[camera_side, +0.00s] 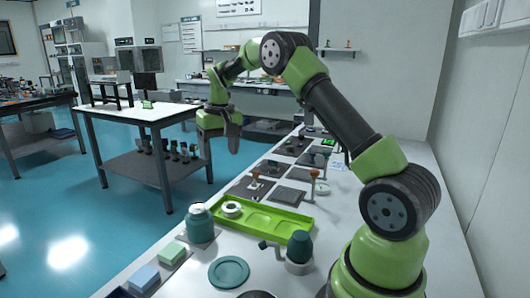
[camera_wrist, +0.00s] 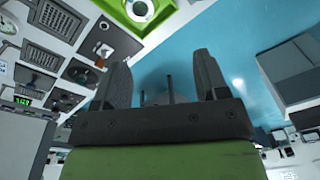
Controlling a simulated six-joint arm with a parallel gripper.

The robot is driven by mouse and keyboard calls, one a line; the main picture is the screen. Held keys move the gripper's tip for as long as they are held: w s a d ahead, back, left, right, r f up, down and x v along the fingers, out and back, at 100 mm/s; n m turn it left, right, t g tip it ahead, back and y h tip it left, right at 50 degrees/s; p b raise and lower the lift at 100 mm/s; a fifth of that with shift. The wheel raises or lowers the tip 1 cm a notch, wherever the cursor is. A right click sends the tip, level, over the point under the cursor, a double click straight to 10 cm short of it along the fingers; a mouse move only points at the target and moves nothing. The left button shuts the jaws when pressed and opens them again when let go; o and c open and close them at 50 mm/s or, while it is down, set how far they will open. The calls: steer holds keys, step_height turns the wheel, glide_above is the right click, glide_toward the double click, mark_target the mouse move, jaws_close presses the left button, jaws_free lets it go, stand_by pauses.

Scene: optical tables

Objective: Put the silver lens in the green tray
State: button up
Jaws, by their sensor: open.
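The green tray (camera_side: 268,222) lies on the long white bench in the side view. A silvery-white ring, which looks like the silver lens (camera_side: 231,209), sits inside the tray at its left end. In the wrist view the ring (camera_wrist: 139,9) shows at the top edge, inside the partly visible green tray (camera_wrist: 136,30). My gripper (camera_side: 219,140) is raised beyond the tray, over the floor side of the bench, well apart from the ring. In the wrist view its two fingers (camera_wrist: 163,75) are spread, with nothing held between them.
A teal jar (camera_side: 201,225) stands at the tray's left end. A teal-topped vessel (camera_side: 299,246) stands in front of the tray, with a round teal dish (camera_side: 229,272) nearby. Dark plates with small fittings (camera_side: 253,187) lie behind the tray. A separate table (camera_side: 135,112) stands left.

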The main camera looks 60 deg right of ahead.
steer(key=s+a+r+n+t, duration=0.1)
steer(key=s+a+r+t, duration=0.2)
steer(key=s+a+r, duration=0.7)
steer(key=s+a+r+t+y, duration=0.1)
steer(key=s+a, duration=0.3)
steer(key=s, duration=0.3)
steer(key=s+a+n+t+y, duration=0.1)
steer(key=s+a+t, duration=0.1)
steer(key=s+a, duration=0.3)
steer(key=shift+s+r, duration=0.35)
steer(key=shift+s, duration=0.6)
